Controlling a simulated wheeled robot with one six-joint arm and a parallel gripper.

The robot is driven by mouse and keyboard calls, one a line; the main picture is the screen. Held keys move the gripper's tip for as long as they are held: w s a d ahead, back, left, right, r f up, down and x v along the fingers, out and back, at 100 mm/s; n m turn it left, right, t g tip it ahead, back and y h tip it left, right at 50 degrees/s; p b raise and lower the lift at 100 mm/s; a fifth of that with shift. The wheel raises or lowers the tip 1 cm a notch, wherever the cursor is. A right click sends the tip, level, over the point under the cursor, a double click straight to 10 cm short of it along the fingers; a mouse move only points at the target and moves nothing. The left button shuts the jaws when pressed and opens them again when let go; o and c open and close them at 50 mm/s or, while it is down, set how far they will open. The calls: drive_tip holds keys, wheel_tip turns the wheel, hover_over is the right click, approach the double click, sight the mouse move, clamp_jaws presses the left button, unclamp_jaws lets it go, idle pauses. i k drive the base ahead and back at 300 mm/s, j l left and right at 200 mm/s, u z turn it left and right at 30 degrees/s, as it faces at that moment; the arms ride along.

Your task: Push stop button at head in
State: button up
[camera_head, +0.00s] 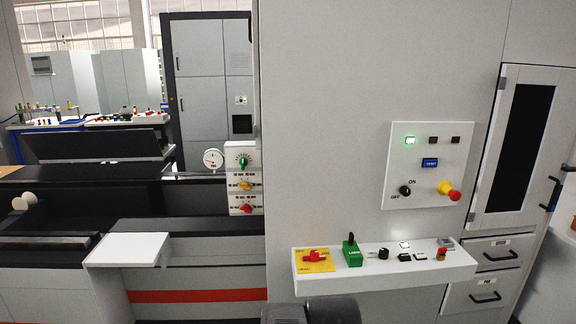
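A red mushroom-shaped stop button (454,195) on a yellow base sticks out from the lower right of a light grey wall panel (425,145). A smaller red button (441,252) stands at the right end of the white control shelf (385,271) below. From this single view I cannot tell how far either button is pressed. My gripper's fingers do not show. A dark grey rounded part at the bottom edge appears to be my arm, below and left of the wall panel.
A yellow plate with a red switch (315,259) and a green lever block (352,253) stand on the shelf. A cabinet door (523,150) is at right.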

sight(455, 196)
drive_tip(key=z, duration=1.25)
